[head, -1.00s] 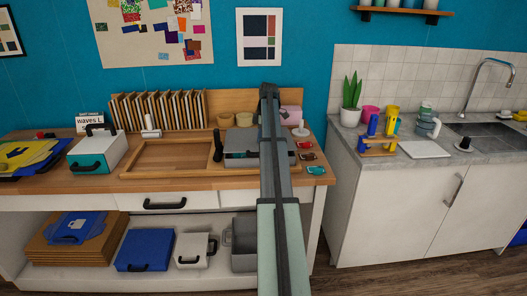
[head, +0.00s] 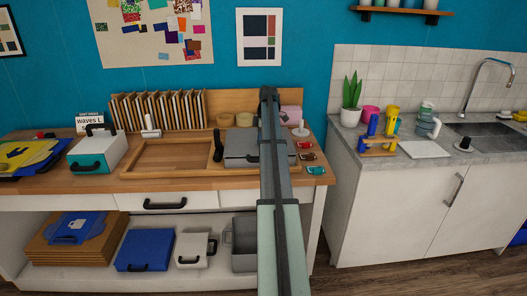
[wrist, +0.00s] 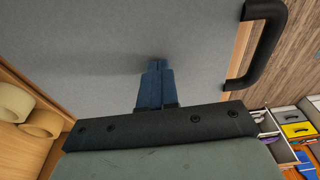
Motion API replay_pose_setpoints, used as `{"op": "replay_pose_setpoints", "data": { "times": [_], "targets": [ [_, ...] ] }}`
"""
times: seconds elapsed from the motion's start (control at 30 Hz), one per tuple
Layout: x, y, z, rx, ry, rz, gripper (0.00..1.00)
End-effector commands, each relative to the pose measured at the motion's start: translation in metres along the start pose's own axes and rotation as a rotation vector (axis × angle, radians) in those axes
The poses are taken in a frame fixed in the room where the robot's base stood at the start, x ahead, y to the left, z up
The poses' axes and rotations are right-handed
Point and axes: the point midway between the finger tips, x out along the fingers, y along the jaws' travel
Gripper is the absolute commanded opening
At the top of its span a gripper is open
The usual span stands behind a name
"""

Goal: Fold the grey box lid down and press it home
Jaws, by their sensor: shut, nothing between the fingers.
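The grey box (head: 235,161) stands on the wooden bench, partly hidden behind my arm in the head view. Its grey lid (head: 239,142) lies over the top and looks flat or nearly so. Whether it is fully seated I cannot tell. In the wrist view the lid (wrist: 110,45) fills much of the picture, with a black handle (wrist: 262,45) at its right edge. My gripper (wrist: 157,63) is shut and empty, its fingertips at the lid's surface, touching or very close. In the head view my arm hides the gripper.
Tape rolls (head: 244,119) stand behind. Small coloured pieces (head: 316,170) lie to the right. A teal and white box (head: 96,152) stands further left.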

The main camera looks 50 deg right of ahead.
Motion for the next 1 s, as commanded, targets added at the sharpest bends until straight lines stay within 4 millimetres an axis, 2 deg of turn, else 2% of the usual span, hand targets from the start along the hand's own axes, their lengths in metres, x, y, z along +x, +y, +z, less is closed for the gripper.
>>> {"op": "replay_pose_setpoints", "data": {
  "times": [1.0],
  "targets": [
    [-0.061, 0.001, -0.009, 0.000, 0.000, 0.000, 0.00]
  ]
}}
